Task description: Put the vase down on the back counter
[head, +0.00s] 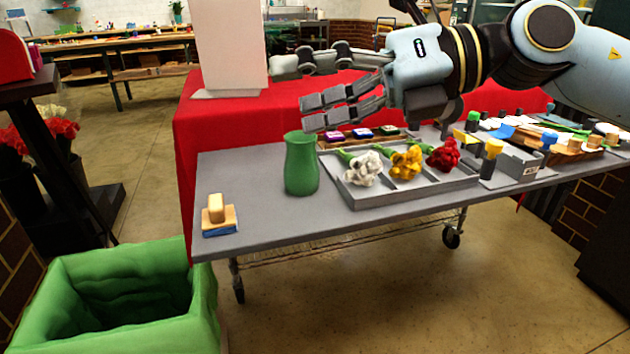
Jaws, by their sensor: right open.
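The green vase (301,165) stands upright on the grey wheeled table (270,222), left of the flower tray. My right gripper (291,92) reaches in from the right above the vase. Its fingers are spread and empty, with the lower ones close above the vase's rim in the picture; I cannot tell the exact gap. A red-draped counter (215,125) stands directly behind the grey table. My left gripper is not in view.
A grey tray (410,194) holds white, yellow and red flowers. A wooden-handled block (219,214) sits at the table's left end. A white panel (228,45) stands on the red counter. A green bin (130,295) is at lower left. Tools crowd the table's right side.

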